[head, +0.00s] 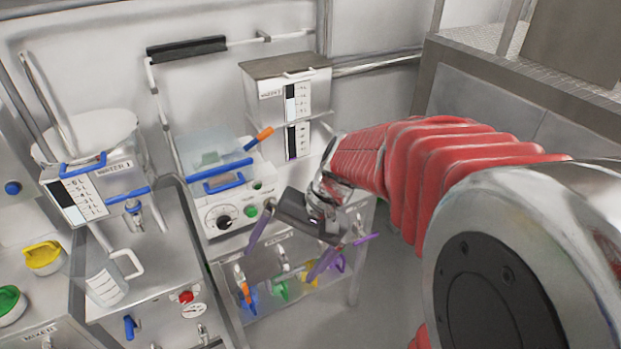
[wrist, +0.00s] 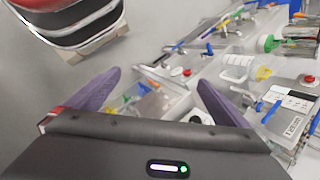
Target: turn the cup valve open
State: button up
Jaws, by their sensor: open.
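My gripper (head: 281,265) is open and empty, with purple fingers pointing down in front of the lower rack. It also shows in the wrist view (wrist: 159,77), with nothing between the fingers. A clear graduated cup with a white handle (head: 105,285) stands on the steel bench at left, well left of my gripper. A blue valve handle (head: 130,327) is on the bench front below the cup. I cannot tell which of these is the cup valve.
A white control box (head: 238,205) with a dial is behind my gripper. The lower rack holds coloured handles, including a green one (head: 281,286) and an orange one (head: 247,292). Grey floor is clear at right of the rack.

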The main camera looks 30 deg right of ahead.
jog(key=w+d+f+m+t+y, duration=0.3)
jog(key=w+d+f+m+y, duration=0.2)
jog(key=w+d+f+m, duration=0.25)
jog(key=m+t+h, duration=1)
jog(key=m+t, duration=0.4)
jog(key=m, duration=0.7)
send_near(367, 239)
jog(key=s, duration=0.3)
jog(key=shift+s+d, duration=0.1)
jog(key=shift+d, duration=0.1)
jog(key=w, duration=1.4)
jog(key=shift+a, duration=0.2)
